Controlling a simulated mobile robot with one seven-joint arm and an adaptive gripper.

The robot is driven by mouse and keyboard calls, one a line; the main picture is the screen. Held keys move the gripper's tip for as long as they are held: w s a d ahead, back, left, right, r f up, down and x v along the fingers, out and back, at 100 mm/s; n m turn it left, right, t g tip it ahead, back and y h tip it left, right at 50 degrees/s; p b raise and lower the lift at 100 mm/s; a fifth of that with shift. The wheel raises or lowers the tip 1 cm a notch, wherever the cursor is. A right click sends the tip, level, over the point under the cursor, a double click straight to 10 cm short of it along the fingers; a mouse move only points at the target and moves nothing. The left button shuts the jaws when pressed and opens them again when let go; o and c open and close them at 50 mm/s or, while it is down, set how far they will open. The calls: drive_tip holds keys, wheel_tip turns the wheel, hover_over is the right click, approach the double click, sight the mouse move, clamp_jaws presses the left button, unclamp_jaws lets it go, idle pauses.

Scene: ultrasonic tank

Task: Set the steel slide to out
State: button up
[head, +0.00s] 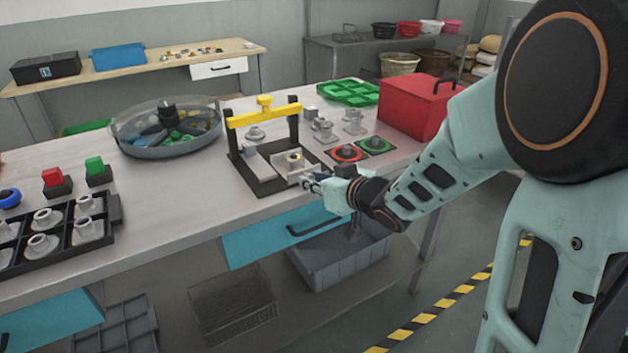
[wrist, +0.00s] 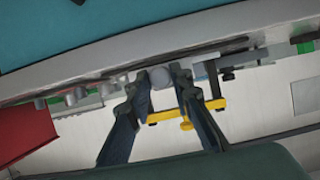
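The fixture has a black base (head: 262,183) and a yellow-topped frame (head: 264,113), standing near the front edge of the bench. A grey steel slide block (head: 291,167) sits at the base's front right. My gripper (head: 312,184) reaches in from the right, level with this block at the bench edge. In the wrist view, a round grey knob (wrist: 160,77) lies between my fingertips (wrist: 161,84). The fingers close in on both sides of it and appear to touch it. How far the slide stands out is hard to tell, since my gripper partly hides that end.
Red (head: 346,153) and green (head: 375,145) ringed pads lie just right of the fixture, with grey parts behind them. A red box (head: 416,105) stands further right. A glass-walled round tray (head: 166,128) is at left. A teal drawer (head: 285,235) is below the bench edge.

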drive_tip(key=o, duration=0.4)
drive_tip(key=shift+s+d, duration=0.1)
drive_tip(key=shift+s, duration=0.05)
drive_tip(key=shift+v, duration=3.75)
drive_tip(key=shift+r, duration=0.1)
